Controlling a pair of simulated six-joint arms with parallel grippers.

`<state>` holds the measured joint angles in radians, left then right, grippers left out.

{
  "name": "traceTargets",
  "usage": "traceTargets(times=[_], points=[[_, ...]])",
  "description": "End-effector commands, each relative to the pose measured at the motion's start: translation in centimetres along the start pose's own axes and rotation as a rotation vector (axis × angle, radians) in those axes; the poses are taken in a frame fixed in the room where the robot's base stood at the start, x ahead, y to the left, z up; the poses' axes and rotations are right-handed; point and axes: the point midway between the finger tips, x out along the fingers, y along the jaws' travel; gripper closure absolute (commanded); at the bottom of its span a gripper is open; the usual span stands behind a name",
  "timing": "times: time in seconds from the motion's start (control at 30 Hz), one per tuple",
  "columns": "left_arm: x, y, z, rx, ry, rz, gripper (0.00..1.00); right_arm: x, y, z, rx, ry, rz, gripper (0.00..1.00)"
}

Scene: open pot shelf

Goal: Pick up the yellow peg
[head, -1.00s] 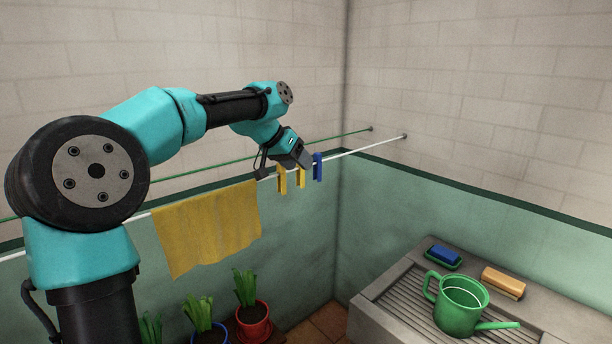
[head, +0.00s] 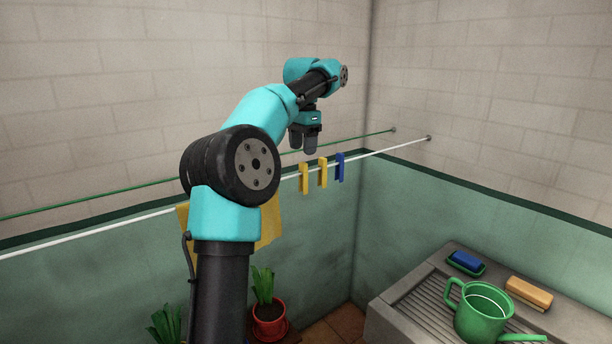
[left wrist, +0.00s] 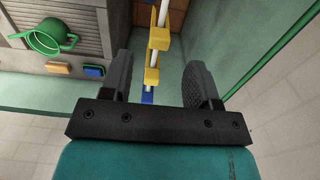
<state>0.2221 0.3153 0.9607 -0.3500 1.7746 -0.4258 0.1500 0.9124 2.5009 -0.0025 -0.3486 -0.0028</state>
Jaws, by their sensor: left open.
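Two yellow pegs hang side by side on the white line in the head view, a left one (head: 304,178) and a right one (head: 323,172). A blue peg (head: 340,167) hangs just right of them. My left gripper (head: 303,145) is open and empty, pointing down above the pegs. In the left wrist view the open jaws (left wrist: 158,75) have the line between them, with one yellow peg (left wrist: 158,39), the other yellow peg (left wrist: 152,76) and part of the blue peg (left wrist: 147,97) in a row. No contact shows. My right gripper is not in view.
The white line (head: 400,148) and a green line (head: 350,140) run to the right wall. A yellow cloth (head: 270,220) is partly hidden by my arm. Potted plants (head: 268,318) stand below. A sink holds a green watering can (head: 482,312).

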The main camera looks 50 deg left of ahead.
Motion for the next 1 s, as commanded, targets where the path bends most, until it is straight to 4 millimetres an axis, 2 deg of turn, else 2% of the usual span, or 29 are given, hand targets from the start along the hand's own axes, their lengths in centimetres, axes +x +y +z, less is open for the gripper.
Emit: traceTargets(times=[0.33,0.73,1.0], points=[[1.8,0.0,0.0,0.001,0.001,0.000,0.45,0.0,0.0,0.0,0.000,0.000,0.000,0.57],[2.2,0.0,0.0,0.001,0.002,0.001,0.45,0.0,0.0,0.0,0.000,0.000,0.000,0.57],[5.3,0.1,0.1,0.001,0.000,0.003,0.45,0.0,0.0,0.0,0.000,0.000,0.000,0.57]])
